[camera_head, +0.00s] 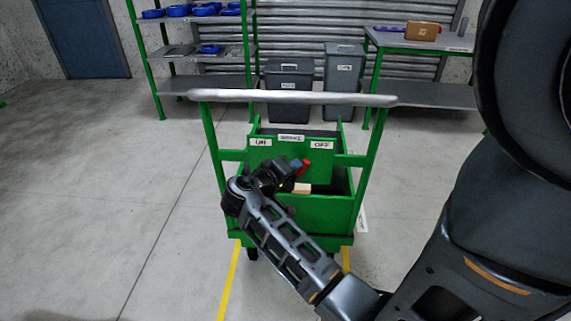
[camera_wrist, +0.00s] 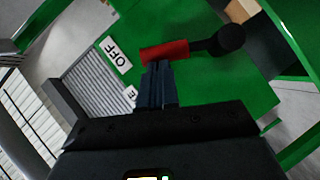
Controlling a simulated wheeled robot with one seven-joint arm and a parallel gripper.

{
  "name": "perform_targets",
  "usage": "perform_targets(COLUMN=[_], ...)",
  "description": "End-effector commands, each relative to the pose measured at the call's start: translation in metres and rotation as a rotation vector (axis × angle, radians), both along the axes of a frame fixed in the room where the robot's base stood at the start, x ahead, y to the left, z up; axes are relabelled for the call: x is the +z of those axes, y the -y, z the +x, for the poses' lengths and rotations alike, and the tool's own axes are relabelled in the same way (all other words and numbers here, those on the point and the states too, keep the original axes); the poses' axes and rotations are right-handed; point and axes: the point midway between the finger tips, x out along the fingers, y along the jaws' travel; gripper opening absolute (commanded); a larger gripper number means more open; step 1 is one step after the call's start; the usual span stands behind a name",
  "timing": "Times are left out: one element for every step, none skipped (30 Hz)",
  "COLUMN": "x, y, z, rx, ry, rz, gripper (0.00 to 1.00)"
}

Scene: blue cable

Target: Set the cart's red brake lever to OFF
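The green cart (camera_head: 335,215) stands in the middle of the head view. Its panel has a left label (camera_head: 261,142), seemingly ON, a middle label (camera_head: 291,138) and an OFF label (camera_head: 322,146) at right. The red lever grip (camera_head: 304,168) is below and left of OFF. In the wrist view the red grip (camera_wrist: 165,51) sits on a black arm from a round pivot (camera_wrist: 230,38), its free end towards the OFF label (camera_wrist: 116,53). My gripper (camera_head: 296,164) is beside the grip, its fingers (camera_wrist: 157,68) together and tips at the grip's edge. Contact is unclear.
The cart's pale push handle (camera_head: 293,97) spans above the panel. A shelf (camera_head: 205,53), two grey bins (camera_head: 289,90) and a workbench (camera_head: 430,93) stand behind. The floor at left is clear.

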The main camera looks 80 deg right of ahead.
Motion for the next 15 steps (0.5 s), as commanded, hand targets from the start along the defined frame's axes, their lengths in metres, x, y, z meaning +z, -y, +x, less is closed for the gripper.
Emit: perform_targets(x=[0.0012,0.0005,0.0,-0.0002,-0.0005,-0.0007,-0.001,-0.0011,-0.0014,-0.0015,-0.0017,-0.0019,-0.002,-0.0021,-0.0022], y=[0.0003,0.0002,0.0003,0.0004,0.0005,0.0006,0.0006,0.0007,0.0008,0.0009,0.0009,0.0009,0.001,0.001,0.001], z=[-0.0029,-0.004,-0.0054,-0.0064,-0.0074,-0.0084,-0.0091,-0.0097,-0.0104,-0.0109,-0.0112,-0.0115,-0.0118,-0.012,-0.0123], rx=[0.001,0.001,0.0,0.0,0.0,0.0,0.0,0.0,0.0,0.0,0.0,0.0,0.0,0.0,0.0], ry=[0.021,0.017,0.015,0.015,0.014,0.014,0.014,0.014,0.014,0.014,0.014,0.014,0.014,0.014,0.013], rz=[0.002,0.001,0.002,0.002,0.001,0.001,0.001,0.001,0.001,0.002,0.002,0.002,0.002,0.002,0.001], gripper=[0.0,0.0,0.0,0.0,0.0,0.0,0.0,0.0,0.0,0.0,0.0,0.0,0.0,0.0,0.0])
